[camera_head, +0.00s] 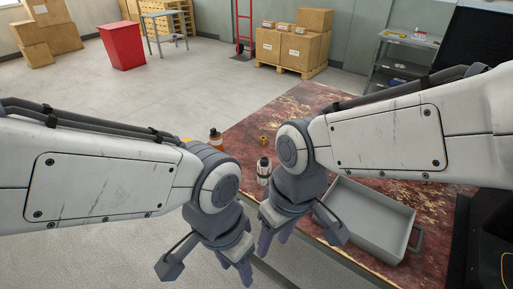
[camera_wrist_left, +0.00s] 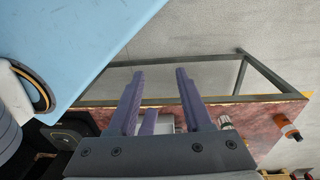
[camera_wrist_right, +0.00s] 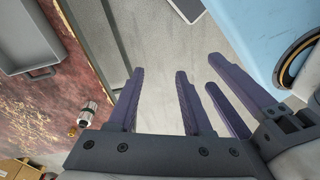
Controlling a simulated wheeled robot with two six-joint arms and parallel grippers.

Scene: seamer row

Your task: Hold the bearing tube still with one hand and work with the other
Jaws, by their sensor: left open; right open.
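No thing in view is plainly a bearing tube. A pale bottle-shaped piece with a dark cap (camera_head: 264,171) stands on the table near its front edge, behind my right gripper; it also shows in the right wrist view (camera_wrist_right: 91,113). A small brass piece (camera_head: 263,140) sits further back. My left gripper (camera_head: 240,270) is open and empty, low in front of the table. My right gripper (camera_head: 273,240) is open and empty close beside it, also in front of the table edge.
The worn red table (camera_head: 310,105) carries an empty grey tray (camera_head: 335,220) at right. My arms hide part of the tabletop. Beyond are a red bin (camera_head: 122,46), boxes on a pallet (camera_head: 290,50) and a grey cart (camera_head: 405,55). The floor between is clear.

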